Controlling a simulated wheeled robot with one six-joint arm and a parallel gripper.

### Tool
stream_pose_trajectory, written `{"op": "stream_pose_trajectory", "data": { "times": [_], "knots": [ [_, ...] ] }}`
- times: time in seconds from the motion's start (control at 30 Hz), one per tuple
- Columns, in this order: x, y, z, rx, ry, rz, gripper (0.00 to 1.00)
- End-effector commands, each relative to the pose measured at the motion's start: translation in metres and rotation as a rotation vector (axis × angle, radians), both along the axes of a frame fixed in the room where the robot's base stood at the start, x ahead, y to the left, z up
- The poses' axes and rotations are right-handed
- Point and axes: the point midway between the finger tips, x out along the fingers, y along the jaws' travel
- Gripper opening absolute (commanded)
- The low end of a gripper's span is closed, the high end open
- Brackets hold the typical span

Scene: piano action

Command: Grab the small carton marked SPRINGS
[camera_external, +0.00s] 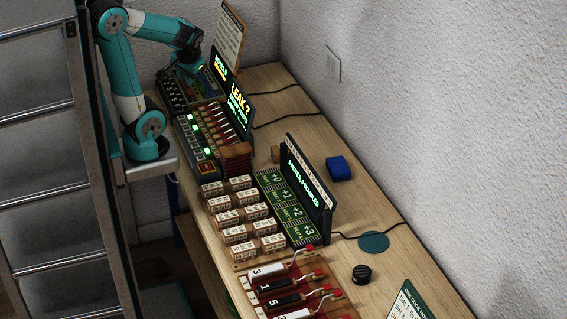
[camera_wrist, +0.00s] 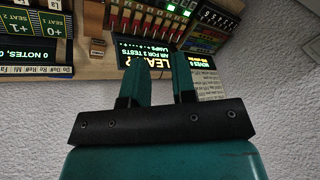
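A small brown box (camera_external: 275,153) stands on the bench between the dark LEAK panel and the green-screened rack. It also shows in the wrist view, upper left (camera_wrist: 98,45). It may be the carton, but I cannot read any SPRINGS marking on it. My gripper shows in the wrist view (camera_wrist: 161,58) with its two teal fingers apart and nothing between them. In the external view my arm's end is above the bench's far left end, well away from the box.
The LEAK panel (camera_external: 238,102) and the dark display (camera_external: 308,185) stand upright on the bench. Rows of lettered blocks (camera_external: 237,234) lie in front. A blue block (camera_external: 338,168), green disc (camera_external: 373,242) and black knob (camera_external: 361,274) lie near the wall, with bare wood around them.

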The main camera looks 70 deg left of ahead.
Motion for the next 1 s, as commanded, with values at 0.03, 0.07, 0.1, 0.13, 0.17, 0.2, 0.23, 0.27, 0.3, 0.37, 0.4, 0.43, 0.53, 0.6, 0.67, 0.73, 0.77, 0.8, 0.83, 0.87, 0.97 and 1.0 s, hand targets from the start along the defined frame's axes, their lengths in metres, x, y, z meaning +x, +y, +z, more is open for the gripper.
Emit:
{"op": "stream_pose_trajectory", "data": {
  "times": [0.03,0.07,0.1,0.13,0.17,0.2,0.23,0.27,0.3,0.37,0.4,0.43,0.53,0.6,0.67,0.73,0.77,0.8,0.83,0.87,0.97,1.0],
  "knots": [
    [0.000,0.000,0.000,0.000,0.000,0.000,0.37],
    [0.000,0.000,0.000,0.000,0.000,0.000,0.44],
    [0.000,0.000,0.000,0.000,0.000,0.000,0.53],
    [0.000,0.000,0.000,0.000,0.000,0.000,0.60],
    [0.000,0.000,0.000,0.000,0.000,0.000,0.67],
    [0.000,0.000,0.000,0.000,0.000,0.000,0.76],
    [0.000,0.000,0.000,0.000,0.000,0.000,0.83],
    [0.000,0.000,0.000,0.000,0.000,0.000,0.90],
    [0.000,0.000,0.000,0.000,0.000,-0.001,0.99],
    [0.000,0.000,0.000,0.000,0.000,-0.001,1.00],
    [0.000,0.000,0.000,0.000,0.000,-0.001,1.00],
    [0.000,0.000,0.000,0.000,0.000,-0.001,1.00],
    [0.001,0.000,-0.001,-0.002,0.002,-0.008,1.00],
    [0.009,0.000,-0.004,-0.010,0.017,-0.050,1.00],
    [0.024,0.000,-0.010,-0.025,0.045,-0.135,1.00],
    [0.050,0.000,-0.020,-0.054,0.096,-0.295,1.00],
    [0.064,0.000,-0.026,-0.070,0.122,-0.380,1.00],
    [0.084,0.000,-0.035,-0.090,0.158,-0.511,1.00],
    [0.101,0.000,-0.043,-0.107,0.185,-0.616,1.00],
    [0.117,0.000,-0.051,-0.124,0.212,-0.727,1.00],
    [0.170,0.000,-0.081,-0.168,0.289,-1.098,1.00],
    [0.190,0.000,-0.094,-0.181,0.314,-1.248,1.00]
  ]
}}
